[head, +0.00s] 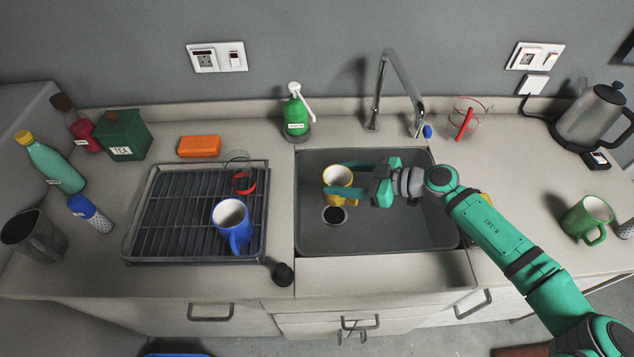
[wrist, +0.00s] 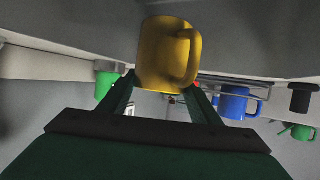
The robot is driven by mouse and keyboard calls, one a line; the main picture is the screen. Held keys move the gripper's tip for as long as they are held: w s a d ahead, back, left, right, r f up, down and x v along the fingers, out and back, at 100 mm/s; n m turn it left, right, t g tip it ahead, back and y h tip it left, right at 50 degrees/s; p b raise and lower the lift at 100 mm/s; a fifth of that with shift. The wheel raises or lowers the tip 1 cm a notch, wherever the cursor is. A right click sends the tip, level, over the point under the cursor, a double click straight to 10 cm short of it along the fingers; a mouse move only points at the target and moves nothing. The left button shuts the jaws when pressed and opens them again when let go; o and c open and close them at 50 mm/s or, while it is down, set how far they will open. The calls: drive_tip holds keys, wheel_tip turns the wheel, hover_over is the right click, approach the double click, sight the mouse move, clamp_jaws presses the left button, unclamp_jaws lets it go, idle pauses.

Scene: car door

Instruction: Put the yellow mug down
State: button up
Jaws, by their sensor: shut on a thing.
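The yellow mug (head: 337,177) is in or just above the sink (head: 400,230) in the head view, its mouth facing up, near the dark round drain (head: 334,215). My gripper (head: 350,181) reaches in from the right and is shut on the mug, with one finger on each side of it. In the wrist view the yellow mug (wrist: 166,55) sits between my fingertips (wrist: 164,82), its handle toward the right of that picture. Whether the mug's base touches the sink floor cannot be told.
A black dish rack (head: 180,215) with a blue mug (head: 232,222) and a red-banded glass (head: 243,180) stands left of the sink. The faucet (head: 385,90) rises behind the sink. A green mug (head: 586,217) and kettle (head: 590,115) stand right. Counter right of the sink has free room.

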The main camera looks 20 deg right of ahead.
sight(330, 173)
drive_tip(key=w, duration=0.1)
drive_tip(key=w+a+f, duration=0.1)
drive_tip(key=w, duration=0.1)
drive_tip(key=shift+w+a+f, duration=0.3)
drive_tip(key=shift+w+f, duration=0.05)
drive_tip(key=shift+f, duration=0.05)
drive_tip(key=shift+w+a+f, duration=0.3)
drive_tip(key=shift+w+f, duration=0.55)
drive_tip(key=shift+f, duration=0.7)
drive_tip(key=shift+w+a+f, duration=0.35)
drive_tip(key=shift+w+f, duration=0.45)
drive_tip(key=shift+f, duration=0.7)
drive_tip(key=shift+w+a+f, duration=0.3)
drive_tip(key=shift+w+f, duration=0.55)
drive_tip(key=shift+f, duration=0.7)
drive_tip(key=shift+f, duration=0.2)
drive_tip(key=o, duration=1)
drive_tip(key=shift+c, duration=0.2)
